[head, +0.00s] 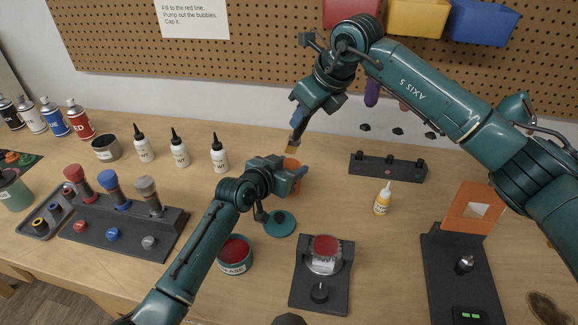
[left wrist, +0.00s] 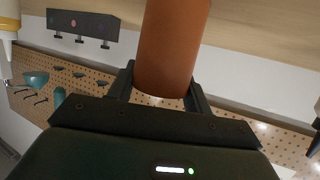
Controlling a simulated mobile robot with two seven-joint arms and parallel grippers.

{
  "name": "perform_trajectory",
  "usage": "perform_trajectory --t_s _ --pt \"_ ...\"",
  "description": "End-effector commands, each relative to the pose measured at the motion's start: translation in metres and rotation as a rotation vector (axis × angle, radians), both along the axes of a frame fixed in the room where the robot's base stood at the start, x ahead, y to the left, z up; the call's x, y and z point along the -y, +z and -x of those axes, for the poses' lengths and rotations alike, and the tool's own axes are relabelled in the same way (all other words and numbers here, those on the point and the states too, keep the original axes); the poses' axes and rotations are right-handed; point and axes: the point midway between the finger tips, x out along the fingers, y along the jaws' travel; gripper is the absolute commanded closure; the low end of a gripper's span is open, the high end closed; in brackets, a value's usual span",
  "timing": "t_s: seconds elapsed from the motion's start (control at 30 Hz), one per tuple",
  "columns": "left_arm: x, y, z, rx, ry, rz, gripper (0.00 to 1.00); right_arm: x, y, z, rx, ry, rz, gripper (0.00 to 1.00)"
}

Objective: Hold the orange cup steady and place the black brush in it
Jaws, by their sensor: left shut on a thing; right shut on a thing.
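The orange cup (head: 292,186) stands near the middle of the workbench. My left gripper (head: 284,176) is shut on its side, and the left wrist view shows the cup (left wrist: 172,45) between the two fingers (left wrist: 160,92). The black brush (head: 298,122) hangs from my right gripper (head: 306,103), which is shut on it. Its tan bristle end points down, just above the cup's mouth or at it; I cannot tell whether the tip is inside. My left gripper partly hides the cup in the head view.
A teal lid (head: 279,223) and an open can of red grease (head: 235,254) are in front of the cup. White bottles (head: 180,150) stand to the left. A black rack (head: 388,167) and a small yellow-labelled bottle (head: 383,200) are to the right. Pegboard (head: 270,35) is behind.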

Motion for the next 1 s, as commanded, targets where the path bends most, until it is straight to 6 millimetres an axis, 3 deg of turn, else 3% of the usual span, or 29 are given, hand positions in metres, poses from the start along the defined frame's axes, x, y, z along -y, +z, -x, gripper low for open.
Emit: perform_trajectory --t_s 0.93,0.97,1.0 --pt "0.000 0.000 0.000 0.000 0.000 0.000 0.72 0.000 -0.065 0.000 0.000 0.001 0.000 1.00" --pt "0.000 0.000 0.000 0.000 0.000 0.000 0.72 0.000 -0.064 0.000 0.001 0.000 0.001 0.78" --pt "0.000 0.000 0.000 0.000 0.000 0.000 0.72 0.000 -0.064 0.000 0.001 0.000 0.001 0.75"
